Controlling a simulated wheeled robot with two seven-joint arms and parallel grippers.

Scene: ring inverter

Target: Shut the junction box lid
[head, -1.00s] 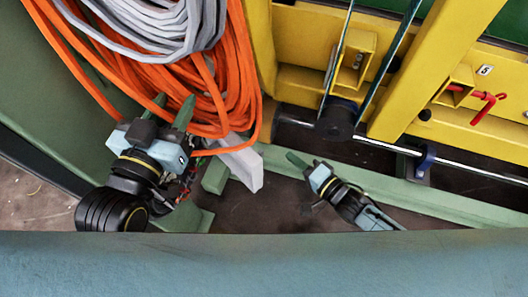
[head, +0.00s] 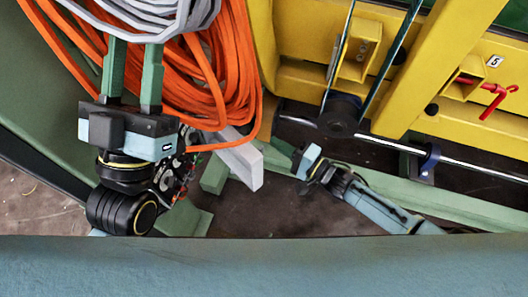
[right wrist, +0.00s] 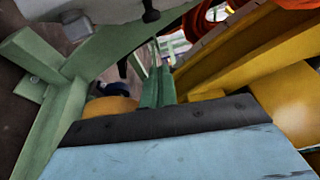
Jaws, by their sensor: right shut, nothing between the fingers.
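I cannot make out a junction box or its lid in either view. My left gripper (head: 133,48) is at the left in the head view. Its two green fingers are spread apart and point up the picture over the orange cable coil, with nothing seen between them. My right gripper (head: 298,158) is low in the middle of the head view, right of a pale grey block and below the yellow frame. Its fingers show better in the right wrist view (right wrist: 158,72), close together with nothing between them.
Orange cable (head: 215,75) and grey cable (head: 165,15) hang at the upper left, close to my left gripper. The pale grey block (head: 240,165) stands between the arms. A yellow frame (head: 435,70), a shiny rod (head: 465,167) and a red handle (head: 493,98) are at the right.

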